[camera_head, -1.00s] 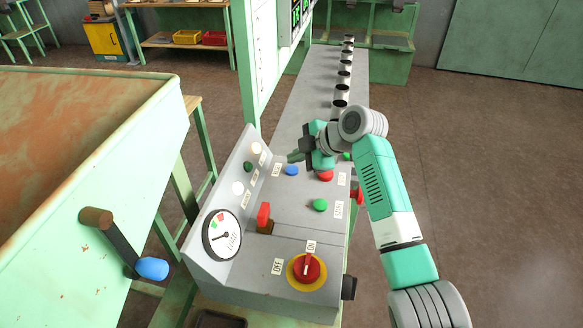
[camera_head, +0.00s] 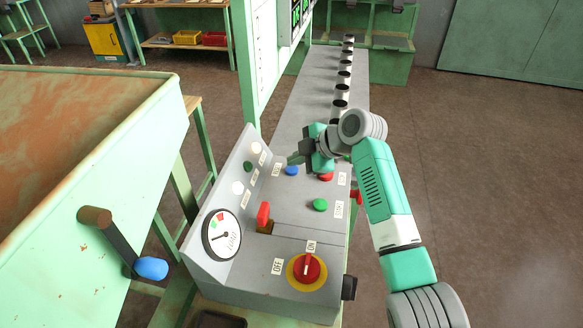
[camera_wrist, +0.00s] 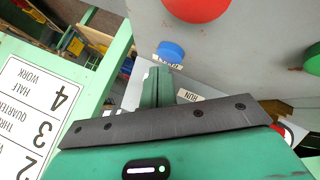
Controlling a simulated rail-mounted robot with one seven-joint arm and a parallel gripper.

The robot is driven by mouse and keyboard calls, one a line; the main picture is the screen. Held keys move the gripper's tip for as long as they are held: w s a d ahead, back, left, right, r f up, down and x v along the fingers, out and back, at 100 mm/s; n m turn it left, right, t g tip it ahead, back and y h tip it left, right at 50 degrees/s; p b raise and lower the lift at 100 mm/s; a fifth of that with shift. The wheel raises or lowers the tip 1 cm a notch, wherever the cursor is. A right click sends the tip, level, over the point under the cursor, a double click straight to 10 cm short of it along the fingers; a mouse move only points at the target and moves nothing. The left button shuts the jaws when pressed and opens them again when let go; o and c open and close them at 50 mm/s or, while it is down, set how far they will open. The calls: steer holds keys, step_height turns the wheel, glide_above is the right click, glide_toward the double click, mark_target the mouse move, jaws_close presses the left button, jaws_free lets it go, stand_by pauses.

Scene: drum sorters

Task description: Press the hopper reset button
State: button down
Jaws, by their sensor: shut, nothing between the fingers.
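A blue button (camera_head: 291,170) sits on the grey control panel (camera_head: 290,235), beside a small label too small to read. The blue button also shows in the wrist view (camera_wrist: 170,50), just beyond my fingertips, with a partly covered label beside it. My gripper (camera_head: 294,159) is over the panel's far end, with its fingers shut and empty. In the head view the fingertips are just above and behind the blue button. I cannot tell whether they touch it. In the wrist view my gripper (camera_wrist: 158,72) points towards the button.
A red button (camera_head: 326,176) and a green button (camera_head: 320,205) are close to my gripper. A red lever (camera_head: 263,214) and a red ON/OFF rotary switch (camera_head: 306,268) are nearer. The panel's raised back with a gauge (camera_head: 222,235) stands to the left.

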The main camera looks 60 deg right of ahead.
mark_target(296, 170)
steer(key=shift+f+b, duration=0.3)
steer(key=shift+f, duration=0.3)
stand_by(0.3)
steer(key=shift+r, duration=0.1)
steer(key=shift+r+p, duration=0.75)
steer(key=shift+r, duration=0.2)
step_height(296, 170, up, 6)
steer(key=p, duration=0.4)
stand_by(0.6)
